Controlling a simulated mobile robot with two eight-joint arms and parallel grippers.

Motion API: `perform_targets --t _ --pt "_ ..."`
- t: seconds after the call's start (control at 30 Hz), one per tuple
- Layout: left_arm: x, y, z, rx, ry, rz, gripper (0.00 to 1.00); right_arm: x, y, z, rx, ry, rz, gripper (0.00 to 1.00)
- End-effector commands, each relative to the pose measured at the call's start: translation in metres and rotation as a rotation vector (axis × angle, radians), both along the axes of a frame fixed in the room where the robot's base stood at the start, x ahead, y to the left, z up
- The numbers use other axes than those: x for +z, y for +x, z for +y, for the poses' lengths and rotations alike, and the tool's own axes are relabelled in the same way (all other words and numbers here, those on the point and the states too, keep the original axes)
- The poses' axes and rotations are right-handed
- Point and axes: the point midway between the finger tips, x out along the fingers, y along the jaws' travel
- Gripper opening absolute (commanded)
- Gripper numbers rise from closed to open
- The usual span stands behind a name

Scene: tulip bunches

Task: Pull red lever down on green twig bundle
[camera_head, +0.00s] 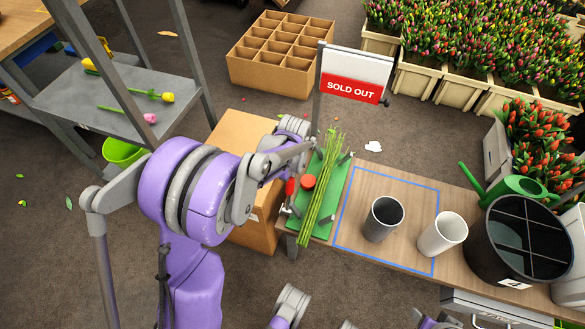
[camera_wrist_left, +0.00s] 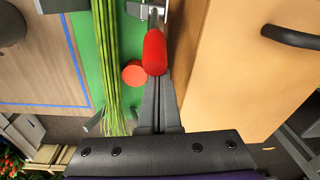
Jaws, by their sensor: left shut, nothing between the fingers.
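The green twig bundle (camera_head: 322,190) lies lengthwise on a green board (camera_head: 336,190) at the left end of the table. It also shows in the left wrist view (camera_wrist_left: 108,60). The red lever handle (camera_wrist_left: 154,52) stands beside the bundle, at the board's edge; in the head view a little of it (camera_head: 290,187) shows. A round red piece (camera_head: 308,181) sits between handle and twigs. My left gripper (camera_wrist_left: 160,100) is shut and empty, its fingers close to the end of the red handle. Whether they touch cannot be told.
A cardboard box (camera_head: 243,130) stands close beside the board. A "SOLD OUT" sign (camera_head: 354,78) rises behind it. A grey cup (camera_head: 383,219), a white cup (camera_head: 442,234) and a black divided bucket (camera_head: 522,240) stand to the right.

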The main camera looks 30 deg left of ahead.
Motion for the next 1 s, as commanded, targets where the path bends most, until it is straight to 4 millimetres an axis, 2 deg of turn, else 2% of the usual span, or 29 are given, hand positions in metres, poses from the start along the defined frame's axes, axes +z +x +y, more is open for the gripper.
perform_targets --t 0.1,0.27,0.6,0.8,1.0 --pt "0.008 -0.020 -0.005 0.000 0.025 -0.108 0.00 0.006 -0.001 0.000 0.000 0.000 -0.002 0.50" --pt "0.011 -0.043 -0.011 -0.001 0.061 -0.257 0.00 0.005 0.000 0.000 0.000 0.000 -0.002 0.50" --pt "0.007 -0.088 -0.021 -0.001 0.130 -0.545 0.00 -0.017 0.002 0.000 0.000 0.000 0.005 0.50" --pt "0.004 -0.105 -0.026 -0.002 0.160 -0.670 0.00 -0.027 0.003 0.000 0.000 0.000 0.009 0.50" --pt "0.001 -0.117 -0.028 0.000 0.158 -0.662 0.00 -0.033 0.004 0.000 0.000 0.000 0.011 0.50"
